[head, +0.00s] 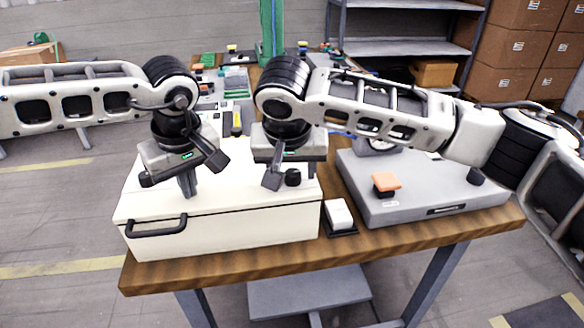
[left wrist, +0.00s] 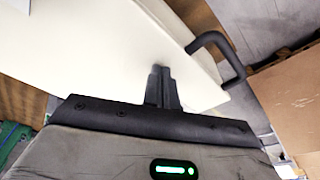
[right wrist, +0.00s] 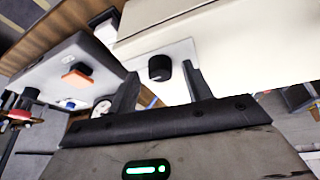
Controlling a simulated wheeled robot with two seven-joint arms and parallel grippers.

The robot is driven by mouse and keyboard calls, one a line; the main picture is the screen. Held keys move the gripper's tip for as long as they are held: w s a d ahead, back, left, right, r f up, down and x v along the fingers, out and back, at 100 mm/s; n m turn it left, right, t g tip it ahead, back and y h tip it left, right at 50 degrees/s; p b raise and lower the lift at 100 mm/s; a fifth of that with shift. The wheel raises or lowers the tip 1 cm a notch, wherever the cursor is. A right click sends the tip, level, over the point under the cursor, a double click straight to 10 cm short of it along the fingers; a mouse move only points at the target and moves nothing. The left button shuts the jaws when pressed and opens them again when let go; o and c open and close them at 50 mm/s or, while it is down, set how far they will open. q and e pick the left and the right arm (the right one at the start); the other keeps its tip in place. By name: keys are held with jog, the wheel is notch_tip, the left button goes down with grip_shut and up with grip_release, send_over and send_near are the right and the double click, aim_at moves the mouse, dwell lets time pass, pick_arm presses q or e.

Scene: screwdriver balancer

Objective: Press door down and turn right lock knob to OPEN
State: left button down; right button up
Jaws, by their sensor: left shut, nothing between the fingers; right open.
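The white box has a broad top door (head: 150,205) with a dark bar handle (head: 156,227) on its front. The door and handle also show in the left wrist view (left wrist: 105,50). My left gripper (head: 188,192) is shut and empty, its tips pointing down at the door top; contact cannot be told. The black right lock knob (head: 293,177) is near the box's right side. In the right wrist view the knob (right wrist: 160,67) appears on a pale plate, between the spread fingers of my right gripper (right wrist: 160,85). The fingers are open and not closed on it.
A small white rocker switch (head: 339,213) sits on the wooden table (head: 400,238) right of the box. A grey unit with an orange button (head: 386,181) stands further right. Tools and bins crowd the table's back. Shelves and cartons (head: 520,50) stand behind.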

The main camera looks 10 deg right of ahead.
pick_arm(q)
jog(key=shift+f, duration=0.25)
pick_arm(e)
jog(key=shift+f, duration=0.2)
jog(key=c, duration=1)
